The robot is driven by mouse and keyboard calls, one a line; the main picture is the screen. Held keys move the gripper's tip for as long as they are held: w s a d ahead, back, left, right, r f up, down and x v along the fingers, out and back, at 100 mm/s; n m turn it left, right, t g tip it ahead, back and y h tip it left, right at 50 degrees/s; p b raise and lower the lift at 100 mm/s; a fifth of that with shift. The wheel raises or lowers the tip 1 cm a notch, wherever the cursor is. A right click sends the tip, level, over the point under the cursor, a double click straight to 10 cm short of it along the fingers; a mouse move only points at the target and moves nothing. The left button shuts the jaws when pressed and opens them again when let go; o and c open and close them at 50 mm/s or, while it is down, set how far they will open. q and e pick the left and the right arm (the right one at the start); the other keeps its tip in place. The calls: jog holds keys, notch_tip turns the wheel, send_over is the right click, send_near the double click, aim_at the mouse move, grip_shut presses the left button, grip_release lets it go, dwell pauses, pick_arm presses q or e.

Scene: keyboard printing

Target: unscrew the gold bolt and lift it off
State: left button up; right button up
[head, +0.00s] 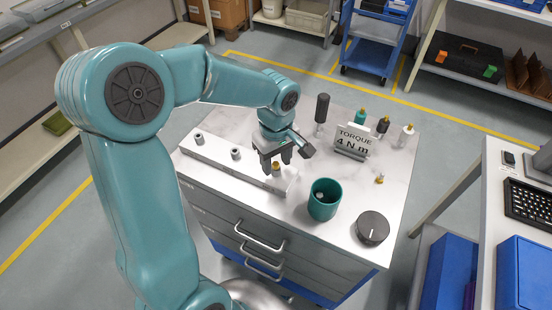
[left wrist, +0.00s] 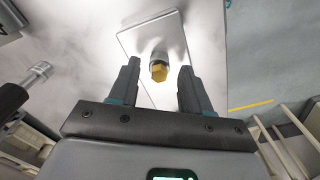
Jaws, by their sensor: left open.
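The gold bolt (head: 276,167) sits on a grey post at the right end of a pale bar (head: 222,164) on the cabinet top. In the left wrist view the bolt's gold hex head (left wrist: 159,72) shows between and beyond my fingertips. My left gripper (head: 277,157) is open, with its fingers pointing down just above and around the bolt; I cannot tell whether they touch it. In the left wrist view the left gripper (left wrist: 159,75) has clear gaps on both sides of the bolt. My right gripper is not in view.
Two bare grey posts stand left on the bar. A green cup (head: 323,200) and a dark round knob (head: 373,228) stand to the right. A torque sign (head: 352,141), a dark-handled driver (head: 321,112) and small bottle-like pieces stand behind. A small gold-topped piece (head: 379,179) is at right.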

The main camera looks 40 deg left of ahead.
pick_arm(q)
grip_shut()
jog(key=shift+r, duration=0.15)
jog(key=shift+w+a+r+p, duration=0.15)
jog(key=shift+w+r+p, duration=0.05)
jog(key=shift+r+p, duration=0.5)
jog(key=shift+r, duration=0.3)
jog(key=shift+s, duration=0.2)
jog(key=shift+c, duration=2)
grip_release()
jog(key=shift+w+f, duration=0.1)
jog(key=shift+f, duration=0.05)
